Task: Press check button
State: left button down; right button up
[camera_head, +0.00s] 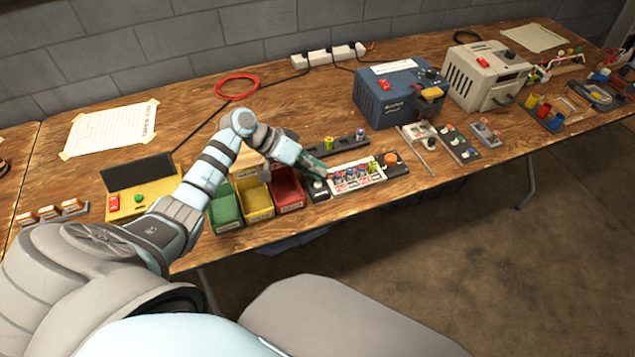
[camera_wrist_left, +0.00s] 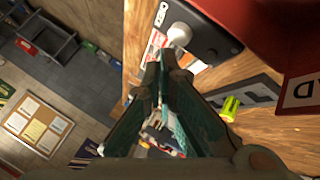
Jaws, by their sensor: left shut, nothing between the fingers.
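My left gripper (camera_head: 318,168) is shut and empty, reaching over the left end of a white board (camera_head: 352,178) that holds several coloured cells. In the left wrist view its closed fingertips (camera_wrist_left: 163,68) point toward a white round button (camera_wrist_left: 180,34) on a dark panel, a little apart from it. The same white button (camera_head: 318,185) shows at the board's left end in the head view. An orange round button (camera_head: 391,158) is at the board's right end. My right gripper is not in view.
Green (camera_head: 225,208), yellow (camera_head: 257,200) and red (camera_head: 288,190) bins stand left of the board. A dark strip with a yellow-green cell (camera_head: 329,143) lies behind it. A yellow box (camera_head: 125,205), a blue device (camera_head: 385,100) and a beige device (camera_head: 468,90) stand farther off.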

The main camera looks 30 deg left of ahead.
pick_arm(q)
jog(key=shift+f, duration=0.15)
jog(key=shift+f, duration=0.3)
jog(key=shift+f+b, duration=0.4)
jog(key=shift+b, duration=0.05)
dwell(0.7)
jog(key=shift+r+p, duration=0.85)
notch_tip(320, 180, up, 5)
jog(key=p, duration=0.5)
jog(key=shift+r, duration=0.1)
jog(key=shift+f, duration=0.2)
dwell(0.4)
